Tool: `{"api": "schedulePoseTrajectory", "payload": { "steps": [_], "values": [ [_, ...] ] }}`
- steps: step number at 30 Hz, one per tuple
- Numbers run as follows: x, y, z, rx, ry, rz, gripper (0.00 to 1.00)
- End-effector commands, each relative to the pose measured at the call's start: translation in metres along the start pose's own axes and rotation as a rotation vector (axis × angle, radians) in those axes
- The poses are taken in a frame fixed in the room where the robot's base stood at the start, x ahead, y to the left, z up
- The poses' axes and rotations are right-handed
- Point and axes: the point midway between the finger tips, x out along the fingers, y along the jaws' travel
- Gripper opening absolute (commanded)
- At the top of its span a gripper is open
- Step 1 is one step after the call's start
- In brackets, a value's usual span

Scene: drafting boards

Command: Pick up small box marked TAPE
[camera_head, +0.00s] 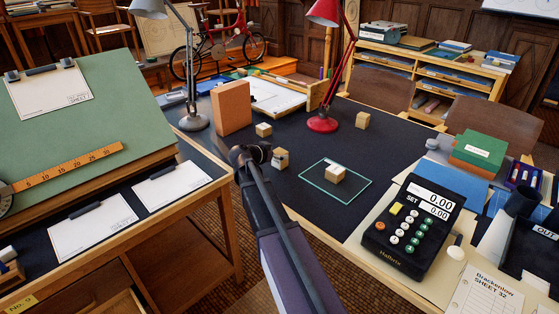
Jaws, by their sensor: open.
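Several small tan boxes stand on the dark tabletop (400,145), and I cannot read TAPE on any of them. One box (281,160) with a dark mark on its front is just right of my gripper (262,153). Another box (264,130) is behind it, beside a tall orange-brown block. A third box (362,120) stands right of the red lamp. A further box (335,174) sits on a square glass plate (350,196). My gripper is small and dark in this view, open, with nothing seen in it; its fingertips are hard to make out.
The tall block (231,108), grey lamp (193,120) and red lamp (322,123) stand toward the back. A black keypad device (412,228) is at the right, near green boxes (478,150). A tilted green drafting board (95,125) rises at left. Dark tabletop around the glass plate is clear.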

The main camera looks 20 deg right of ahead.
Motion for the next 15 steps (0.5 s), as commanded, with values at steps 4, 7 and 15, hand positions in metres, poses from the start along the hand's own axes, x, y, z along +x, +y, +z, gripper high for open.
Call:
{"api": "schedulePoseTrajectory", "payload": {
  "steps": [4,7,15],
  "values": [
    [-0.0001,0.0001,0.0000,0.000,0.000,0.000,1.00],
    [0.0000,0.0001,0.0000,0.000,0.000,0.000,0.97],
    [0.0001,0.0002,0.0001,0.001,0.000,0.000,0.21]
  ]
}}
